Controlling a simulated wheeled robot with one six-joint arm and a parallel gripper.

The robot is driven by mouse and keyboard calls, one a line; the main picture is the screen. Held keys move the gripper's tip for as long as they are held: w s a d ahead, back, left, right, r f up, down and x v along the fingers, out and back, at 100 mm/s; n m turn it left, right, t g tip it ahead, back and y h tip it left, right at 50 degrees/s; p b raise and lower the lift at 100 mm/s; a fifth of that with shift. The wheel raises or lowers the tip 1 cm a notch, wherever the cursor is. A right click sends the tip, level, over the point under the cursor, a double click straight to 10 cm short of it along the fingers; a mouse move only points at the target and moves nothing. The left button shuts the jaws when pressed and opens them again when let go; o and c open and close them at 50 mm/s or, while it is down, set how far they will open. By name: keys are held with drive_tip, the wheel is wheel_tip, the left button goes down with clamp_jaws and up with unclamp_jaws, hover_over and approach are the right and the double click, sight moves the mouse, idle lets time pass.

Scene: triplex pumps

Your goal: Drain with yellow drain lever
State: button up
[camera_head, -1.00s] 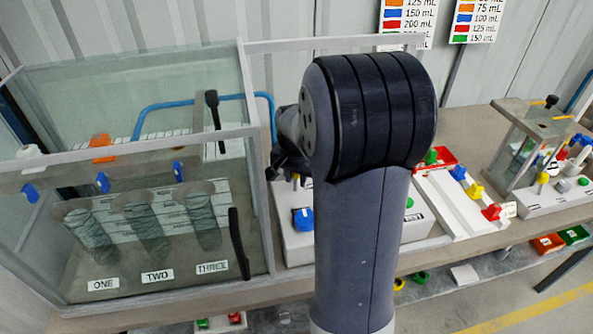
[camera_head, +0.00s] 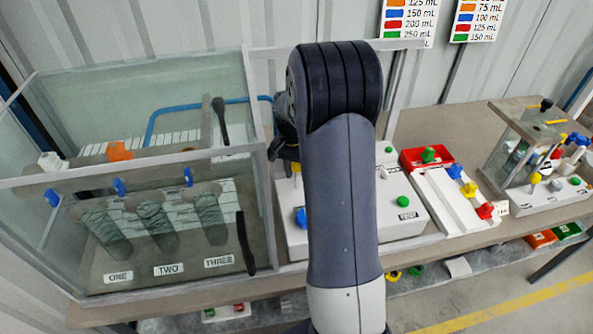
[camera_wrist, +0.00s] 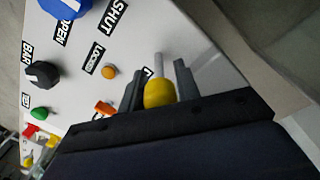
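The yellow drain lever (camera_wrist: 159,94) has a yellow knob on a pale stem. In the wrist view its knob sits between the two fingers of my gripper (camera_wrist: 159,80). The fingers stand close on both sides of the knob and appear shut on it, with the stem pointing toward the panel side. In the head view yellow (camera_head: 296,168) shows just below my gripper (camera_head: 285,160), over the left part of the white pump panel (camera_head: 400,230). My arm hides much of that panel.
A blue knob (camera_wrist: 66,7), a black knob (camera_wrist: 41,74), a green button (camera_wrist: 38,113) and orange parts (camera_wrist: 109,72) are on the panel. A glass tank (camera_head: 150,160) stands left. A red tray (camera_head: 427,158) and a second unit (camera_head: 545,190) stand right.

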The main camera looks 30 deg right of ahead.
drive_tip(key=o, duration=0.3)
drive_tip(key=shift+o, duration=0.2)
drive_tip(key=r, duration=0.3)
drive_tip(key=r+b, duration=0.1)
drive_tip(key=r, duration=0.6)
drive_tip(key=shift+w+a+r, duration=0.25)
drive_tip(key=shift+w+r, duration=0.05)
drive_tip(key=shift+r, duration=0.1)
drive_tip(key=shift+c, duration=0.3)
